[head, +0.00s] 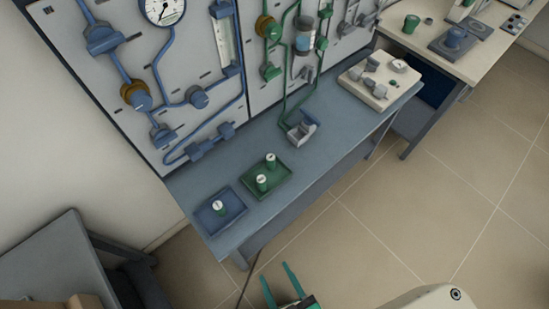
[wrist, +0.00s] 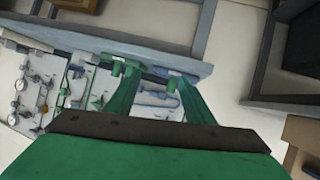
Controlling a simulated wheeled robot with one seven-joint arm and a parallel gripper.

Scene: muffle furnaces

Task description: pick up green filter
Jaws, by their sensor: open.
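Three small green cylinders with white tops, which look like the green filters, stand upright on the bench. One green filter (head: 219,208) is in the blue tray (head: 205,219). A second green filter (head: 262,183) and a third green filter (head: 271,161) are in the green tray (head: 284,175). My gripper (head: 276,273) is open and empty, in front of the bench at the bottom of the head view, apart from the trays.
The blue-grey bench (head: 330,150) stands below a wall panel (head: 195,65) with pipes, valves and a gauge. A small grey holder (head: 300,130) and a beige device (head: 378,80) are farther right. A dark grey table (head: 45,255) is at lower left. Open tiled floor (head: 400,205) lies right.

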